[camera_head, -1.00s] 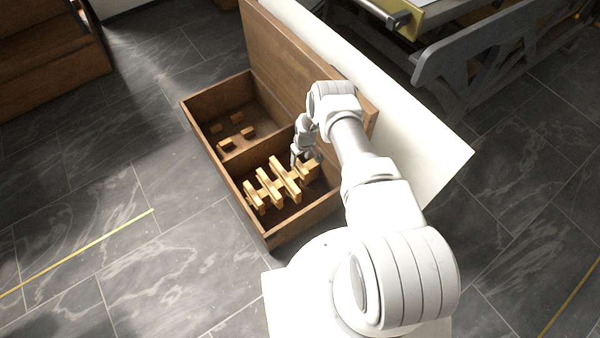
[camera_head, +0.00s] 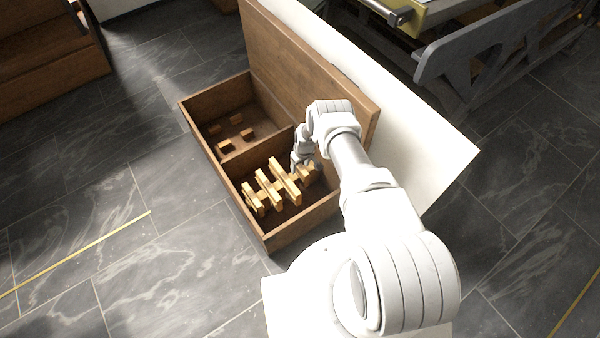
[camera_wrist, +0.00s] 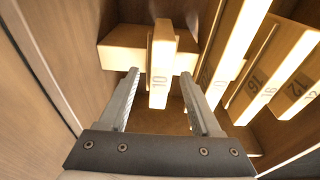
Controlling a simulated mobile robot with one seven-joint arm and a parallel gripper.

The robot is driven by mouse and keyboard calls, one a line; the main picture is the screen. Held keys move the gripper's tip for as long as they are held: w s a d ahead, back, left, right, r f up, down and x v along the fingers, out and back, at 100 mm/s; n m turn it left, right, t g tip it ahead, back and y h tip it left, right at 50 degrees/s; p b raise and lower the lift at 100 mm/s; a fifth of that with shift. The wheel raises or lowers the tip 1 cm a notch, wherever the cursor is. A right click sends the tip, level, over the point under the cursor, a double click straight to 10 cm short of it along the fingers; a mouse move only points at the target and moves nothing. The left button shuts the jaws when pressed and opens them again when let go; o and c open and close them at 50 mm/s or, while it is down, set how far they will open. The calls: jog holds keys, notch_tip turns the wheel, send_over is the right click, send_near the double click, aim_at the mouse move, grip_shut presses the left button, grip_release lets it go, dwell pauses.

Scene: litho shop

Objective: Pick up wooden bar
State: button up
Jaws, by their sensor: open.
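Several pale wooden bars (camera_head: 264,190) stand in a row on supports in the near compartment of an open wooden chest (camera_head: 235,207). In the wrist view, a bar marked 10 (camera_wrist: 161,50) lies across a wooden support (camera_wrist: 120,55). My gripper (camera_wrist: 159,73) is open, with one finger on each side of that bar's near end; I cannot tell whether either finger touches it. In the head view my gripper (camera_head: 301,163) is at the right end of the row, and the bar there is partly hidden by it.
Longer numbered bars (camera_wrist: 285,75) stand close to the right of my gripper, and the compartment wall (camera_wrist: 65,40) is close on the left. The chest's far compartment holds a few small blocks (camera_head: 235,118). The raised lid (camera_head: 300,60) stands behind.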

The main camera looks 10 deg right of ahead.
dwell(0.3)
grip_shut()
dwell(0.4)
